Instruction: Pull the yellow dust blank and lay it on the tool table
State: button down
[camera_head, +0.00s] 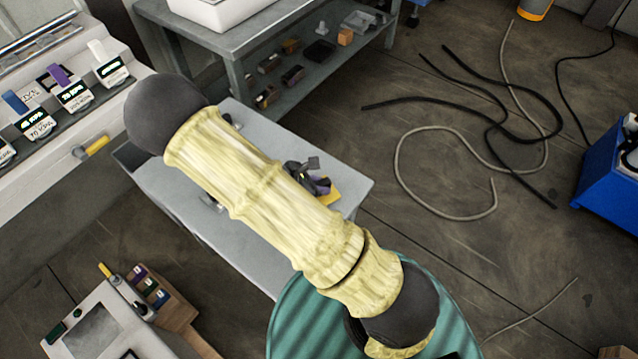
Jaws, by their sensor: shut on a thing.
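My cream arm with dark joints crosses the middle of the view and covers much of the grey tool table (345,178). Past the arm's right edge, a small dark cluster shows over the table; it looks like my gripper (304,172), mostly hidden by the arm. A flat yellow piece, which looks like the yellow dust blank (328,196), shows at the cluster, with a bit of purple beside it. The gripper appears shut on it. I cannot tell whether the yellow piece touches the table.
A pale panel with labelled slots and coloured tabs (60,95) stands at left, with a yellow handle (93,147) sticking out. A grey bench (245,45) stands behind. A small console (95,325) is at lower left. Hoses (490,120) lie on the floor near a blue box (605,165).

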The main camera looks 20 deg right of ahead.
jog(key=shift+f, duration=0.35)
jog(key=c, duration=1.2)
grip_release()
jog(key=shift+o, duration=0.2)
jog(key=shift+a+r, duration=0.1)
jog(key=p+v, duration=0.2)
jog(key=v, duration=1.5)
jog(key=shift+p, duration=0.3)
jog(key=shift+r, duration=0.1)
